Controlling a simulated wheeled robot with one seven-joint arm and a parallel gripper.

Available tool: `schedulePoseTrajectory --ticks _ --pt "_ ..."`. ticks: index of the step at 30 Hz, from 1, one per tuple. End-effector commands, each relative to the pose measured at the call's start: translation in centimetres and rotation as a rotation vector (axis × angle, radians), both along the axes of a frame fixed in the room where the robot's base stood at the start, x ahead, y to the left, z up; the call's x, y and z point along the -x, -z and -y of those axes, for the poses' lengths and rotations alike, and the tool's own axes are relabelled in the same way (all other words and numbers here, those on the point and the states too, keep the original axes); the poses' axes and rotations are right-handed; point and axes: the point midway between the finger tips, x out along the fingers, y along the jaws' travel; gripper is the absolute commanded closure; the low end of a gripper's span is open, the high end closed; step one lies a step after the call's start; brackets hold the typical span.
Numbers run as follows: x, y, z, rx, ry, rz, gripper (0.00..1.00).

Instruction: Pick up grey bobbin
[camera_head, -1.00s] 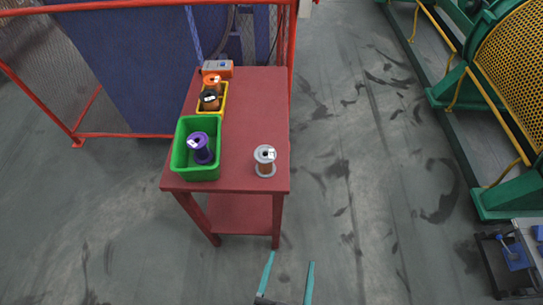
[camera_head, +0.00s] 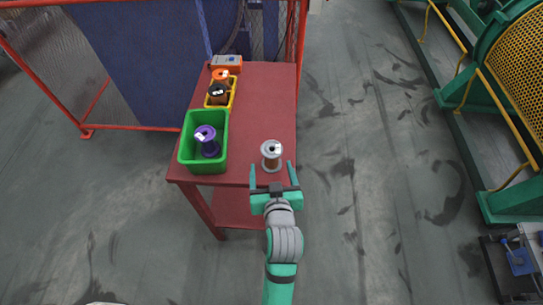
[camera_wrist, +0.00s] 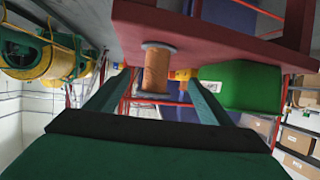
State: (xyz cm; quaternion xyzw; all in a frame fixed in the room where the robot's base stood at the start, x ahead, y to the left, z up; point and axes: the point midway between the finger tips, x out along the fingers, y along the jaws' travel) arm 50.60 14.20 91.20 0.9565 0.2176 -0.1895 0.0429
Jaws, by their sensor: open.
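The grey bobbin (camera_head: 271,154), with grey flanges and a copper-brown winding, stands upright near the front right corner of the red table (camera_head: 262,100). My gripper (camera_head: 272,172) is open at the table's front edge, its teal fingers pointing at the bobbin from the near side. In the wrist view the bobbin (camera_wrist: 156,68) appears between the two fingers (camera_wrist: 155,95), beyond their tips or level with them; the exact depth is hard to tell. Nothing is held.
A green bin (camera_head: 188,151) with a purple bobbin (camera_head: 208,146) stands left of the grey bobbin. Behind it are a yellow bin (camera_head: 233,97) with black and orange bobbins and an orange-grey box (camera_head: 227,63). A red-railed fence (camera_head: 45,70) stands behind the table. The table's right middle is clear.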

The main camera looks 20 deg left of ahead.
Motion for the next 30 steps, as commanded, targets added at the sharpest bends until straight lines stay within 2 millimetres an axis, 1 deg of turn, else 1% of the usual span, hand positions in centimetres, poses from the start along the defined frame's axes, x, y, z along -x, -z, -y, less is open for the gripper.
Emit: schedulePoseTrajectory --ticks 3,12,19,24,27,30 --pt "-0.8 0.0 -0.5 0.001 -0.008 0.0 0.26" --pt "-4.2 1.7 -2.0 0.002 -0.006 -0.001 0.26" --pt "-5.4 2.4 -2.4 0.001 -0.005 -0.002 0.26" --pt "-7.4 3.7 -2.8 0.002 -0.007 -0.002 0.26" --pt "-8.4 4.1 -3.3 0.001 -0.007 -0.001 0.26" --pt "-9.1 4.5 -3.6 0.001 -0.007 -0.002 0.26"
